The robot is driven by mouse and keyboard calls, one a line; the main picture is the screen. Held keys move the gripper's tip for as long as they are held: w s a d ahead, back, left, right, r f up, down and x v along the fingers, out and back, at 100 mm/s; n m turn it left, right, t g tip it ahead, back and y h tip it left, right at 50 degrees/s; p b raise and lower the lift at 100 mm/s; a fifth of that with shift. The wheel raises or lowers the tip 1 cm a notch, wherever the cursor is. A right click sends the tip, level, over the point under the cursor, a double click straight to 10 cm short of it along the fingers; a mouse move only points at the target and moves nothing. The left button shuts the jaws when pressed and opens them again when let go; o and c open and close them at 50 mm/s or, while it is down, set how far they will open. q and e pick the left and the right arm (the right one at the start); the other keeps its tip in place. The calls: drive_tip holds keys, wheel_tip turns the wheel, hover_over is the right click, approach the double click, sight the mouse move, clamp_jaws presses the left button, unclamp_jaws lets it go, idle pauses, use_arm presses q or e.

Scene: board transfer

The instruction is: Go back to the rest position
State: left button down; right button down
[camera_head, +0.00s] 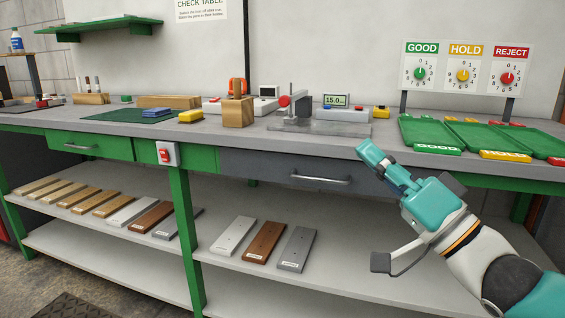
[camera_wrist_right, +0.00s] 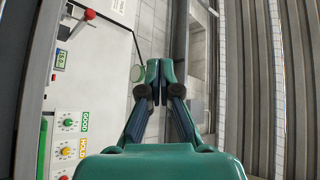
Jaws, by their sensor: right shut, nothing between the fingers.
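My right gripper (camera_head: 367,150) is teal and shows at the right of the head view, in front of the workbench's front edge. Its fingers point up and to the left and are shut with nothing between them. In the right wrist view the closed fingertips (camera_wrist_right: 154,80) meet in the middle, with no board between them. My left gripper does not show in either view.
The grey workbench (camera_head: 230,133) has green trays (camera_head: 425,133) and a dial board (camera_head: 465,70) at right. A wooden block (camera_head: 238,112) and a clamp stand (camera_head: 291,105) stand mid-bench. Several boards lie on the shelf (camera_head: 215,210) below. The space left of my right gripper is clear.

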drive_tip(key=w+f+m+g+h, duration=0.1)
drive_tip(key=w+f+m+h, duration=0.25)
drive_tip(key=f, duration=0.75)
drive_tip(key=w+f+m+g+h, duration=0.15)
drive_tip(key=w+f, duration=0.35)
drive_tip(key=f, duration=0.6)
wheel_tip(320, 180, down, 22)
drive_tip(key=s+f+m+g+h, duration=0.1)
drive_tip(key=m+g+h, duration=0.1)
drive_tip(key=g+h, duration=0.15)
drive_tip(key=s+f+g+h, duration=0.1)
drive_tip(key=s+f+g, duration=0.2)
drive_tip(key=s+f, duration=0.5)
drive_tip(key=s+f+g+h, duration=0.1)
drive_tip(key=s+f+g, duration=0.3)
drive_tip(key=f, duration=0.7)
drive_tip(key=s+f+n+g, duration=0.2)
drive_tip(key=s+f+n, duration=0.1)
drive_tip(key=s, duration=0.5)
drive_tip(key=s+f+n+g, duration=0.3)
drive_tip(key=s, duration=0.5)
wheel_tip(320, 180, up, 38)
drive_tip(key=p, duration=3.8)
drive_tip(key=shift+a, duration=0.15)
